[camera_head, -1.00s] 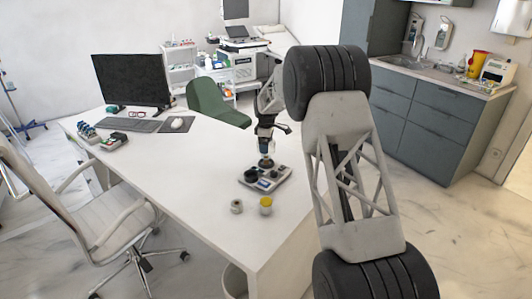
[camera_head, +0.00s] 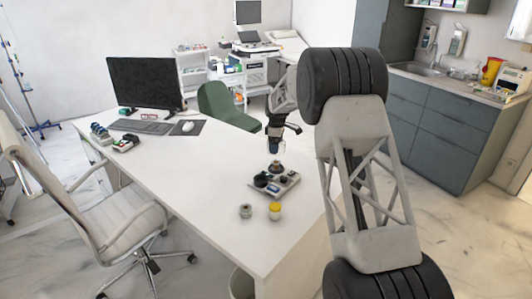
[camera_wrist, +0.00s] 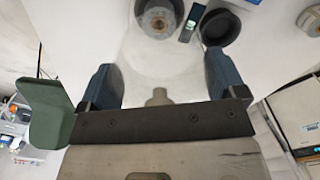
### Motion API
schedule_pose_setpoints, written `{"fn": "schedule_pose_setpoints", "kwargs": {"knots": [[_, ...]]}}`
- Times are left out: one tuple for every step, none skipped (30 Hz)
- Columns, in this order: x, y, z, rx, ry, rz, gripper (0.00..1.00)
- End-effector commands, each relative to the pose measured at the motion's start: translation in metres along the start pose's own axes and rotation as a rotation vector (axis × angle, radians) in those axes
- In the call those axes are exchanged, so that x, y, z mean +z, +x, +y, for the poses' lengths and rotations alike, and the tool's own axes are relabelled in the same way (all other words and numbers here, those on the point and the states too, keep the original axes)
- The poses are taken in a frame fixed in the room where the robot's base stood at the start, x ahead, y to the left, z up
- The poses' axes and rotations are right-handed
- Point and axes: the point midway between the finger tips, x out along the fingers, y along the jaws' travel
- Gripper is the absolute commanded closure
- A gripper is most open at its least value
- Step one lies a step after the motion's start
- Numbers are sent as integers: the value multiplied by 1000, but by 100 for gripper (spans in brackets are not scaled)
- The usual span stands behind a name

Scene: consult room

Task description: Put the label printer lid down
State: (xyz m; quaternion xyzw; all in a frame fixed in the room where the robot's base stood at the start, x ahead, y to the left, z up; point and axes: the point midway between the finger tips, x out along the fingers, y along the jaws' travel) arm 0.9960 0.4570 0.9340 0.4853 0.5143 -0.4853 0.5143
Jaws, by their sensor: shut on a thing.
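My gripper (camera_head: 275,150) hangs above a grey device (camera_head: 289,184) on the white desk. The device bears round dark parts and a small blue screen; I take it for the label printer. In the wrist view, my gripper's fingers (camera_wrist: 161,85) stand wide apart, shut on a pale, see-through rounded piece (camera_wrist: 160,62), which looks like the lid. Its outline is faint. Beyond it show a grey round part (camera_wrist: 158,20) and a black round well (camera_wrist: 220,28).
The monitor (camera_head: 146,83) and keyboard (camera_head: 140,126) are at the back left. A green chair (camera_head: 222,108) stands behind the desk.

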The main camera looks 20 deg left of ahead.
Motion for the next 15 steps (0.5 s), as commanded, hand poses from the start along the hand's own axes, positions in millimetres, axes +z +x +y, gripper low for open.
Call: {"fn": "schedule_pose_setpoints", "kwargs": {"knots": [[-3,0,-1,0,-1,0,33],[-5,0,-2,0,-1,0,33],[-8,1,-4,0,-2,0,33],[-11,1,-6,0,-2,0,33],[-15,2,-8,0,-3,0,33],[-21,3,-10,0,-3,0,33],[-26,3,-13,0,-3,0,33],[-31,4,-16,-1,-3,0,33],[-39,5,-20,-1,-3,0,33],[-46,6,-24,-1,-4,-1,33],[-54,7,-28,-1,-4,-1,33],[-63,8,-33,-1,-3,-1,33],[-71,10,-38,-1,-3,-1,33],[-80,10,-43,-1,-4,-1,33],[-90,12,-49,0,-4,0,33]]}}
